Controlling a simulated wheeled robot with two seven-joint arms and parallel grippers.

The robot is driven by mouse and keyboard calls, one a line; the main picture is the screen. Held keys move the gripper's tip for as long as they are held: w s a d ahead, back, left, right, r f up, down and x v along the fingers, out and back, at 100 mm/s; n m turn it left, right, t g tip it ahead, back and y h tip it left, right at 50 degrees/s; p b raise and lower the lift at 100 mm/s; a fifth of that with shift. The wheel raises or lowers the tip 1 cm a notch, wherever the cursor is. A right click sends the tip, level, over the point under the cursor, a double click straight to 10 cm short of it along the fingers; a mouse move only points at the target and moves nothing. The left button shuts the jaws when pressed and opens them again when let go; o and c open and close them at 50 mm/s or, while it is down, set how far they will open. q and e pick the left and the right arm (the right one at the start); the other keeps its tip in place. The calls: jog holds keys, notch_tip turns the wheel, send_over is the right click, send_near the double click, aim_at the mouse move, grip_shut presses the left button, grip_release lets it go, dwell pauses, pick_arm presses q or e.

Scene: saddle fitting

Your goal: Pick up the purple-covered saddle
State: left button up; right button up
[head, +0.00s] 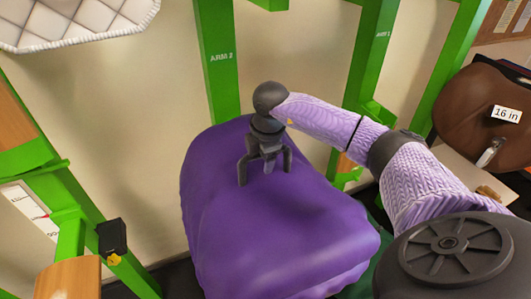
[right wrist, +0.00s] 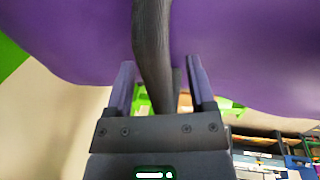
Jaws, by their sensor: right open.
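The purple-covered saddle (head: 270,240) fills the lower middle of the head view, its cover smooth and rounded. My right gripper (head: 266,172) is over the top of the saddle, pointing down with its fingers spread. In the right wrist view the purple cover (right wrist: 245,50) spans the upper part. There my right gripper (right wrist: 160,75) is open, with a finger on each side of a dark, ribbed, strap-like piece (right wrist: 151,45). The piece runs between the fingers; I cannot tell whether either finger touches it. My left gripper is not in view.
Green posts stand behind the saddle, one marked ARM 2 (head: 221,75). A brown saddle (head: 475,100) tagged 16 in is at the right. A white quilted pad (head: 85,22) is at the upper left. A black box (head: 112,237) sits on the green frame at the lower left.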

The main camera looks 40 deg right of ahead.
jog(key=shift+f, duration=0.2)
grip_shut()
jog(key=shift+w+r, duration=0.1)
jog(key=shift+r, duration=0.05)
dwell(1.1)
